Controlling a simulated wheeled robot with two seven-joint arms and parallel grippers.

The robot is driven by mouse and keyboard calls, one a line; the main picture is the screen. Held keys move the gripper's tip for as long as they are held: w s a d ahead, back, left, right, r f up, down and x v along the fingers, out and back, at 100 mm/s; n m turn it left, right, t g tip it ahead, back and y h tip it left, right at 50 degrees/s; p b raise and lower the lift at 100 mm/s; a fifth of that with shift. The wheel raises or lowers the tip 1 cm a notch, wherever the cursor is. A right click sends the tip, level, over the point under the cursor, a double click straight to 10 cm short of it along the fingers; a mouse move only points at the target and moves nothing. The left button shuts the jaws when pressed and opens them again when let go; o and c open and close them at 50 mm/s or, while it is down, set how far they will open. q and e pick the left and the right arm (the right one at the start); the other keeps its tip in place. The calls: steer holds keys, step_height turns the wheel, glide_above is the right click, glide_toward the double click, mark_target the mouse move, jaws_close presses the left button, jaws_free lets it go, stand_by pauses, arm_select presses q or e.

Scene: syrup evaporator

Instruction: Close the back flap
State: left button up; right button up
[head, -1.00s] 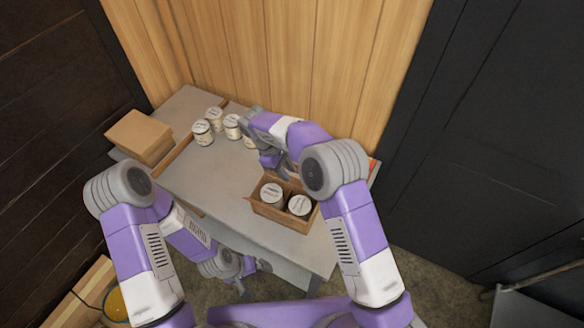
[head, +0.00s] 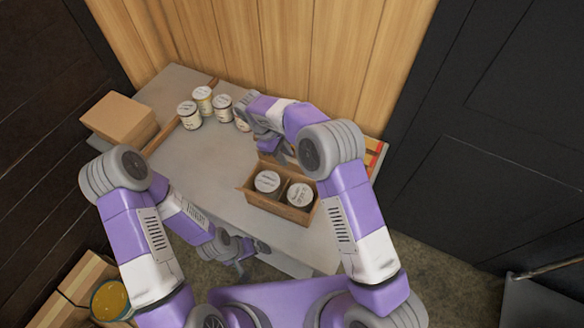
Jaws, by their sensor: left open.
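An open brown cardboard box (head: 283,208) stands near the front right of the grey table. Two jars with white lids, one on the left (head: 267,181) and one on the right (head: 300,194), sit inside it. A strip of brown cardboard that looks like the back flap (head: 268,158) shows behind the box, partly hidden by my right gripper. My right gripper (head: 280,153) is over the box's back side, at or close to this flap; contact and its jaws cannot be made out. My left gripper (head: 252,260) is open and empty, low in front of the table's front edge.
Several labelled jars (head: 203,100) stand at the back of the table (head: 205,165). A closed cardboard box (head: 120,118) is at its left end. A plank wall (head: 280,50) rises behind. The table's middle left is clear.

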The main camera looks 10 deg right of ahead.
mark_target(292, 170)
steer(key=x, duration=0.6)
steer(key=shift+d+f, duration=0.15)
steer(key=shift+f, duration=0.05)
jaws_close()
